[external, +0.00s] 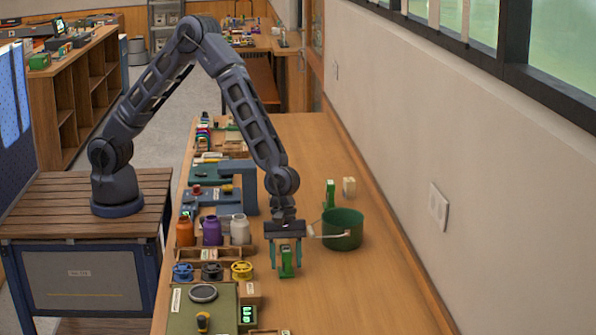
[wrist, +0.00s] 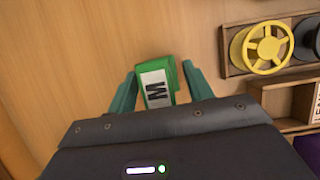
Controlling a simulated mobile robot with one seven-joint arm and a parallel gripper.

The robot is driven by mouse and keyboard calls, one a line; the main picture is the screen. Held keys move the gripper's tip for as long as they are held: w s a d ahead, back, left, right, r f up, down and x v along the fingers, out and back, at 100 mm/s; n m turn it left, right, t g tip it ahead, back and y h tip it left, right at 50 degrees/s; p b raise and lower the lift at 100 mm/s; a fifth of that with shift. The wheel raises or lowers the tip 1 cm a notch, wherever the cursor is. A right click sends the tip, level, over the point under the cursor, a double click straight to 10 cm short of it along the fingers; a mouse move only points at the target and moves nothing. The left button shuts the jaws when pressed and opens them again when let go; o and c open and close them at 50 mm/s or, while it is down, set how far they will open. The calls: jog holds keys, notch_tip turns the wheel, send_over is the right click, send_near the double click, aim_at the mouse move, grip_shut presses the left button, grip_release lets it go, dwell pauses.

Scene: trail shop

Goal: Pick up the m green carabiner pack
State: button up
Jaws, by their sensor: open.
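The green carabiner pack (external: 287,262) stands on the wooden bench top, below my gripper. In the wrist view the green pack (wrist: 158,82) shows a white label with a black M. My gripper (external: 286,262) points down with its two teal fingers on either side of the pack. In the wrist view my gripper (wrist: 157,84) is open, with the pack between the fingers.
A dark green bucket (external: 343,230) with a handle stands just right of my gripper. Another green pack (external: 330,193) and a cream block (external: 349,187) are behind it. Spools, including a yellow one (external: 242,270), and bottles line the left. The bench's front right is clear.

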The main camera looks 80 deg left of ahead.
jog(key=shift+f, duration=0.2)
grip_shut()
